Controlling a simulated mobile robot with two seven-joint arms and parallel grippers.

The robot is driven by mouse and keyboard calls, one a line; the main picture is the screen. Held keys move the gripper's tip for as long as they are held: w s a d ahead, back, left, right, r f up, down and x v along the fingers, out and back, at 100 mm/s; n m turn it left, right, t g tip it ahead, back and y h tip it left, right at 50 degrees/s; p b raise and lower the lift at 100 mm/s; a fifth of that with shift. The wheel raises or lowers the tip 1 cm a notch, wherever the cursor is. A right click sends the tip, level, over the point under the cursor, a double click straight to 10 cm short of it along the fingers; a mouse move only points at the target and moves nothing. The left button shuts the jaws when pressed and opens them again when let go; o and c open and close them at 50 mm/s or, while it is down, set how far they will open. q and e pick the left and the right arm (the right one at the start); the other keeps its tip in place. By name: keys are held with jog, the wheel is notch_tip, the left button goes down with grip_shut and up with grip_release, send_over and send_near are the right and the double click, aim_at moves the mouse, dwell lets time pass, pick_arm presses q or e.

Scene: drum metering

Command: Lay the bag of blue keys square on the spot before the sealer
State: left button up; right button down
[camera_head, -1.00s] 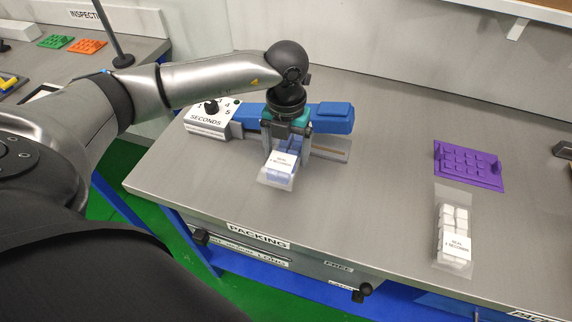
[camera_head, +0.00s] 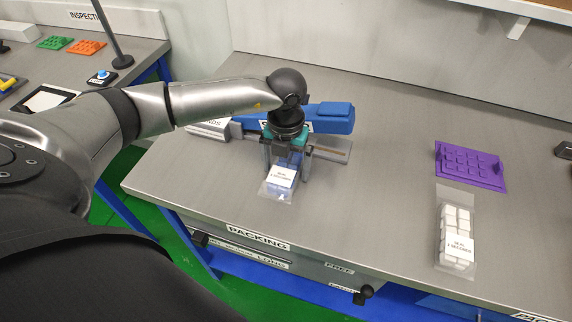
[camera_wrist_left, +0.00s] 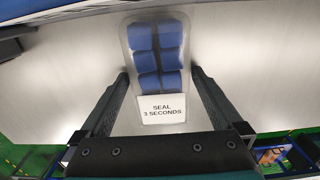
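The bag of blue keys (camera_head: 280,185) is clear, with a white label reading "SEAL 3 SECONDS". My left gripper (camera_head: 287,160) points down over it, in front of the sealer, with one finger along each side of the bag. In the left wrist view the blue keys (camera_wrist_left: 157,50) lie in two columns between the fingertips (camera_wrist_left: 160,75), the label nearest the palm. Whether the bag touches the table is hard to tell. The blue sealer (camera_head: 332,117) stands behind, partly hidden by my gripper and arm. My right gripper is out of view.
A bag of white keys (camera_head: 457,235) lies at the right, below a purple key plate (camera_head: 470,167). The packing table (camera_head: 380,200) is clear between the two bags. Its front edge is close below the blue-key bag.

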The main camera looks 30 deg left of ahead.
aim_at(285, 165)
pick_arm(q)
jog(key=shift+r, duration=0.1)
jog(key=shift+r, duration=0.2)
notch_tip(285, 165, up, 12)
jog(key=p, duration=0.1)
jog(key=shift+a+f, duration=0.1)
dwell(0.4)
